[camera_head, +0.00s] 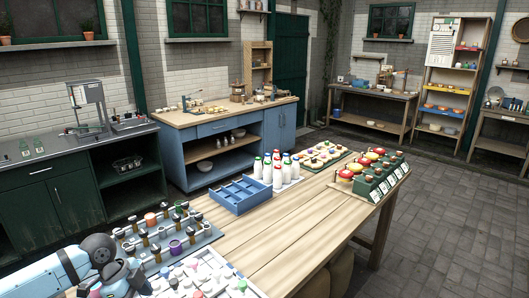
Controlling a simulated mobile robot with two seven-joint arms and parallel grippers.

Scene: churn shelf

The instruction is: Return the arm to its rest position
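My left arm, light blue with black joints, comes in at the bottom left, over the near end of the wooden table (285,232). Its gripper (133,279) is low in the picture, beside a white tray (243,277) of small coloured pieces. The fingers are small and partly hidden, so I cannot tell whether they are open or shut. I see nothing clearly held. My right arm and gripper are not in view.
A grey rack (212,234) of dark-handled tools stands close to my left arm. Farther along are a blue divided crate (239,196), white bottles (277,177) and a green rack (378,184) with red and yellow tops. The table's middle right is clear.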

